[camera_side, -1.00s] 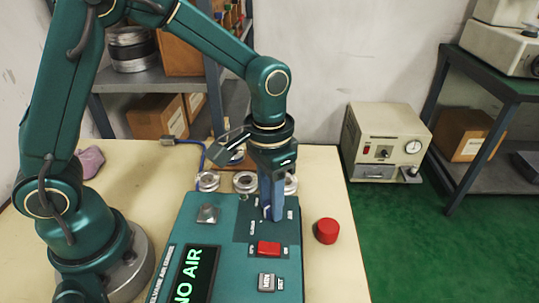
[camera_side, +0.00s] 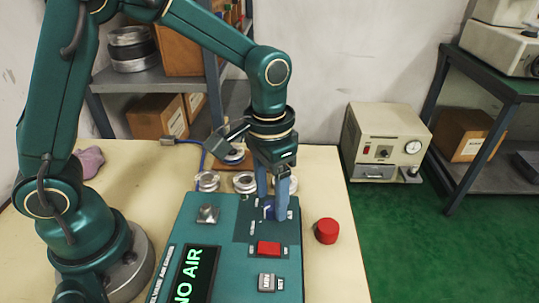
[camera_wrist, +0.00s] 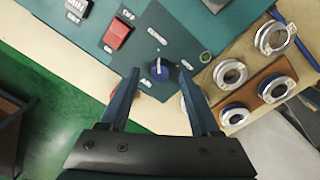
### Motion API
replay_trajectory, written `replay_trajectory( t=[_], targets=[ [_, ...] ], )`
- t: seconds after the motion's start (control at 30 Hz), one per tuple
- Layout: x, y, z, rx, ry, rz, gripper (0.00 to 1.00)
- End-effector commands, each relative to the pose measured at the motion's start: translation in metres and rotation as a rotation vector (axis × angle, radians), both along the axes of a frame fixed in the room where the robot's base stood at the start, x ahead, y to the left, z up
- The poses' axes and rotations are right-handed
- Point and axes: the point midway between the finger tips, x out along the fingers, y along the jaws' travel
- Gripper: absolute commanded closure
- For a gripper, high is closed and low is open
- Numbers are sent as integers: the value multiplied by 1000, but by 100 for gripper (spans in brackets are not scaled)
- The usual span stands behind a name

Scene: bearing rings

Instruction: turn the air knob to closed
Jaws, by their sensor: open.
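In the side view the blue knob (camera_side: 268,212) shows partly between the fingers. My gripper (camera_side: 273,208) points down over the panel, open, with a finger on either side of the knob; it also shows in the wrist view (camera_wrist: 159,76). I cannot tell whether the fingers touch the knob. The panel display (camera_side: 188,276) reads "NO AIR".
A red rocker switch (camera_side: 269,249) and a grey button (camera_side: 267,281) are near the knob. A metal fitting (camera_side: 208,213) stands on the panel's left. A red cylinder (camera_side: 327,231) stands right of the panel. Metal rings (camera_side: 244,182) lie behind it. Table at right front is bare.

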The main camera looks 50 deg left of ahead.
Motion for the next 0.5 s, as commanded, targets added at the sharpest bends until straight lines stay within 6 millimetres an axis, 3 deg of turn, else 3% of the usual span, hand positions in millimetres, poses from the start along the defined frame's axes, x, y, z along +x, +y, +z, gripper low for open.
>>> replay_trajectory(
  t=[0.23,0.5],
  targets=[
    [1,1,32,-1,-4,1,36],
    [0,2,39,0,1,1,36]
  ],
)
